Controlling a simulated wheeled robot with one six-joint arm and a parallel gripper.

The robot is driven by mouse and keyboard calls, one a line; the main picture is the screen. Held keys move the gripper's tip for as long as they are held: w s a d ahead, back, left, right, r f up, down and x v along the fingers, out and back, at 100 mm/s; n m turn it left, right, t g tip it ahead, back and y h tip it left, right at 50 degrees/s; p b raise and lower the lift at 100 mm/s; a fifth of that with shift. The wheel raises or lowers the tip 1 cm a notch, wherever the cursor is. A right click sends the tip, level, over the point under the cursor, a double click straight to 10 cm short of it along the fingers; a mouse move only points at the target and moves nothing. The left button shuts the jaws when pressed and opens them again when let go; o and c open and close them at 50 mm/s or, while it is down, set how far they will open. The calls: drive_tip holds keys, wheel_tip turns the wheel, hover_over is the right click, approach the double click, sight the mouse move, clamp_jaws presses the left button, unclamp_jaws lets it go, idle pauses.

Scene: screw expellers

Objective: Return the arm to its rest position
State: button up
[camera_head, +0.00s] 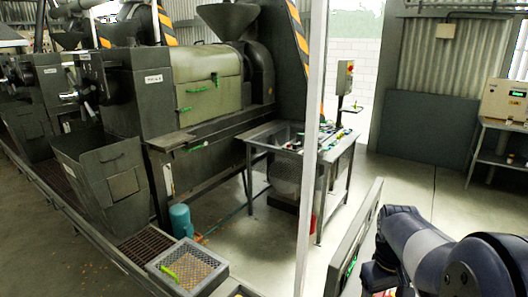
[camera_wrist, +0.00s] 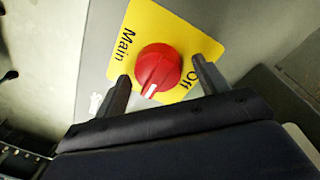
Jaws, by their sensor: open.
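In the wrist view my gripper (camera_wrist: 161,72) is open, with one dark finger on each side of a round red rotary knob (camera_wrist: 158,62). The knob sits on a yellow plate (camera_wrist: 150,20) lettered "Main" and "Off", fixed to a grey panel. The knob's white mark points down and left in the picture. I cannot tell whether the fingers touch the knob. In the head view my arm reaches in from the lower right corner, and my fingers are hidden there.
A narrow dark panel (camera_head: 353,240) stands beside my arm, near a pale upright post (camera_head: 309,150). A metal worktable (camera_head: 340,150) with small items stands behind. Expeller machines (camera_head: 205,85) and a grey crate (camera_head: 187,268) are at left. Floor at right (camera_head: 430,190) is clear.

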drive_tip(key=shift+n+b, duration=0.35)
drive_tip(key=shift+n, duration=0.75)
drive_tip(key=shift+a+r, duration=0.15)
drive_tip(key=shift+r, duration=1.4)
drive_tip(key=shift+s, duration=0.1)
